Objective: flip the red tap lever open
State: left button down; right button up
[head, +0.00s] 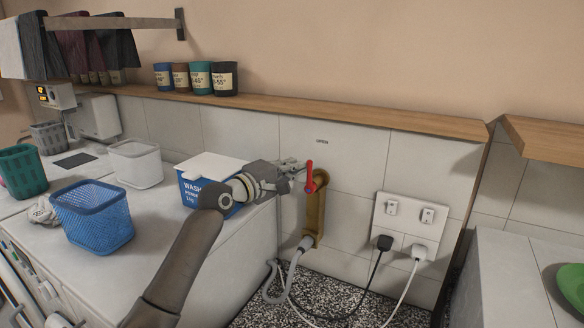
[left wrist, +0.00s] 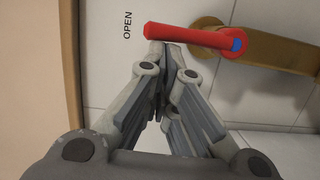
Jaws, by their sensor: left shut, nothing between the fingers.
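The red tap lever (head: 310,176) stands roughly upright on the brass tap (head: 317,218) on the tiled wall. In the left wrist view the lever (left wrist: 190,36) lies across the top, with a blue pivot at its right end on the brass body (left wrist: 275,53). A small OPEN label (left wrist: 127,25) is on the wall beyond its free end. My left gripper (head: 298,168) is shut and empty, just left of the lever. In the left wrist view its fingertips (left wrist: 166,58) are close to the lever's free end; I cannot tell whether they touch. My right gripper is out of view.
A grey hose (head: 290,268) hangs from the tap. Wall sockets (head: 411,225) with two plugs are right of it. A blue washing powder box (head: 190,186) is behind my left forearm on the counter, near a blue basket (head: 92,215). A wooden ledge (head: 300,110) runs above.

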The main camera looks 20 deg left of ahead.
pick_arm(q)
jog(key=shift+r, duration=0.1)
notch_tip(320, 180, up, 10)
dwell(0.4)
